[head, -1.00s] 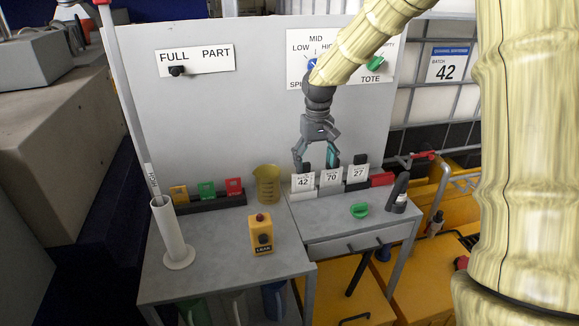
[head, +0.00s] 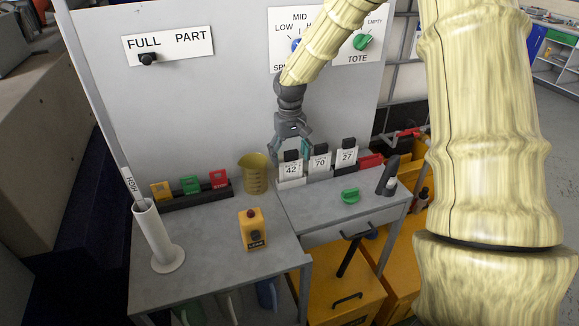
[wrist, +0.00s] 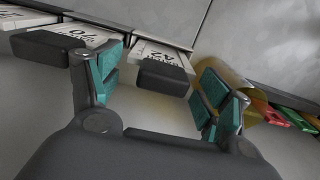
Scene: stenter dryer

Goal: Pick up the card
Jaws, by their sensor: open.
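Three white cards with black top grips stand in a row in a holder at the back of the right-hand table: card 42 (head: 291,170), card 70 (head: 320,163) and card 27 (head: 346,157). My gripper (head: 290,150) is open around the top of card 42, pointing down. In the wrist view, card 42 (wrist: 163,53) and its black grip (wrist: 163,77) lie between the spread teal fingertips (wrist: 160,84), apart from both. Card 70 (wrist: 85,36) is beside the left finger in that view.
A yellow jug (head: 254,173) stands close left of card 42. A rack (head: 185,200) with yellow, green and red tags is further left. The panel (head: 230,100) rises behind.

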